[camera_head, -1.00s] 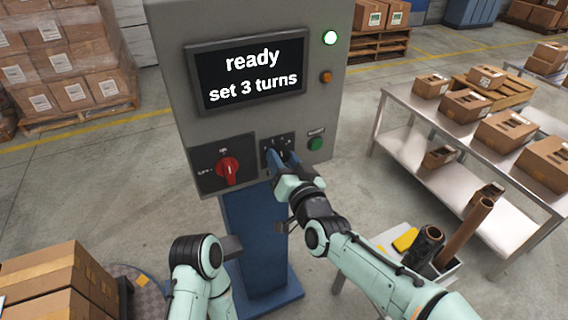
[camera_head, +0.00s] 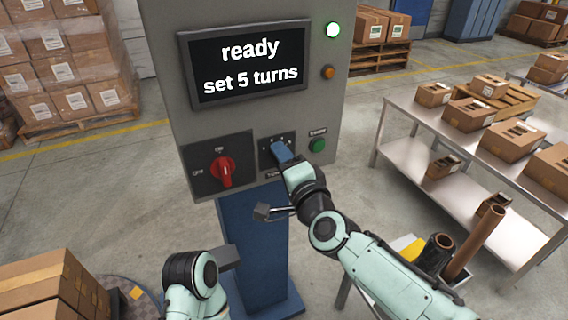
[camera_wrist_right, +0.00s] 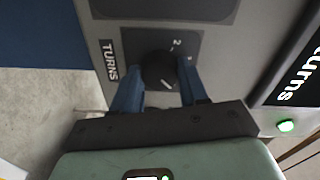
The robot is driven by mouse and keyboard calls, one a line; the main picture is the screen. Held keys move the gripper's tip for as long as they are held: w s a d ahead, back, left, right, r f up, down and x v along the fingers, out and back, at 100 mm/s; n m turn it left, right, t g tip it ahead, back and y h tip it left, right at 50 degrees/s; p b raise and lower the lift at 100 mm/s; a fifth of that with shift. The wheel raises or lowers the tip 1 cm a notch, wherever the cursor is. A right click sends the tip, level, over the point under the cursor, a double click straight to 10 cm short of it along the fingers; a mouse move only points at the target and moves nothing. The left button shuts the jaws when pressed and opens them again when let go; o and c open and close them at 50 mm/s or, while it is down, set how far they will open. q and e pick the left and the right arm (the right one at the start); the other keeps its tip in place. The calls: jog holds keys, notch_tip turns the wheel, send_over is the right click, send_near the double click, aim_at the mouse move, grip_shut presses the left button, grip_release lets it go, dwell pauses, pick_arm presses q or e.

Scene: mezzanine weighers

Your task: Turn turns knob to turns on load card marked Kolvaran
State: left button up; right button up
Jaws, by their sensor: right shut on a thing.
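The grey machine (camera_head: 240,120) has a screen (camera_head: 245,62) that reads "ready" and "set 5 turns". My right gripper (camera_head: 281,152) is at the panel below the screen and covers the knob in the head view. In the right wrist view, the black turns knob (camera_wrist_right: 160,70) sits between the two blue fingers, beside a "TURNS" label (camera_wrist_right: 109,60). The gripper is shut on it. A white mark shows on the knob; the digits around it are partly hidden. No card marked Kolvaran is readable.
A red rotary switch (camera_head: 223,170) is left of the knob, and a green button (camera_head: 318,145) is to its right. A green lamp (camera_head: 333,30) is lit. A metal table (camera_head: 400,105) with cartons stands right. Cartons (camera_head: 45,285) are at lower left.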

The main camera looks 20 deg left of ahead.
pick_arm(q)
jog(key=shift+w+a+f+t+b, duration=0.3)
jog(key=shift+w+f, duration=0.15)
jog(key=shift+w, duration=0.1)
pick_arm(e)
jog(key=shift+m, duration=1.4)
jog(key=o, duration=1.1)
jog(key=shift+c, duration=0.2)
pick_arm(q)
jog(key=shift+w+f, duration=0.1)
pick_arm(e)
jog(key=shift+s+d, duration=0.1)
pick_arm(q)
jog(key=w+a+f+t+y+b, duration=0.1)
jog(key=w+a+f+t+b, duration=0.1)
jog(key=w+a+f+b, duration=0.2)
jog(key=shift+w+f+n+y+b, duration=0.35)
jog(key=shift+w+f+b, duration=0.3)
jog(key=shift+w, duration=1.2)
pick_arm(e)
jog(key=v, duration=1.3)
pick_arm(q)
jog(key=shift+f, duration=0.1)
pick_arm(e)
jog(key=shift+d, duration=0.1)
